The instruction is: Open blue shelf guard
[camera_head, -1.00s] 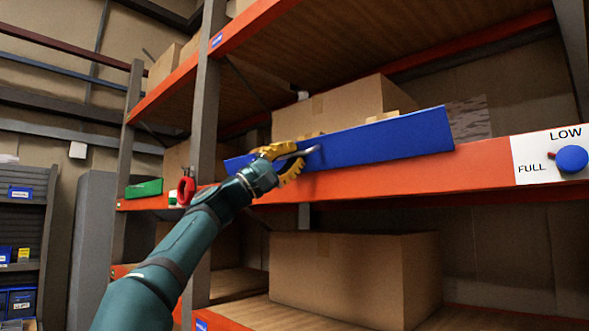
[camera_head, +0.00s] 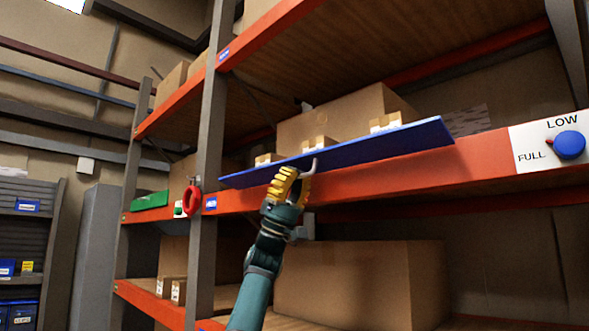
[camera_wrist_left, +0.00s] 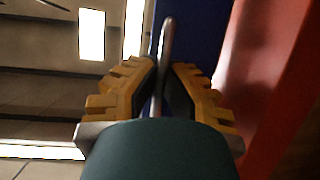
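The blue shelf guard (camera_head: 370,149) is a long panel along the orange middle shelf edge. It is tilted outward, so I see it as a thin slanted strip, with small boxes showing behind it. Its grey curved handle (camera_head: 312,168) sticks out below its left half. My left gripper (camera_head: 289,178), with yellow fingers, is at this handle. In the left wrist view the handle (camera_wrist_left: 167,40) runs between the fingers (camera_wrist_left: 162,68), which look closed around it. The blue panel (camera_wrist_left: 188,40) shows behind. My right gripper is not in view.
Small boxes (camera_head: 390,122) and a large carton (camera_head: 350,113) stand on the shelf behind the guard. A grey upright (camera_head: 207,120) with a red ring-shaped item (camera_head: 191,200) is left of my gripper. A blue knob (camera_head: 570,145) on a FULL/LOW plate is at right.

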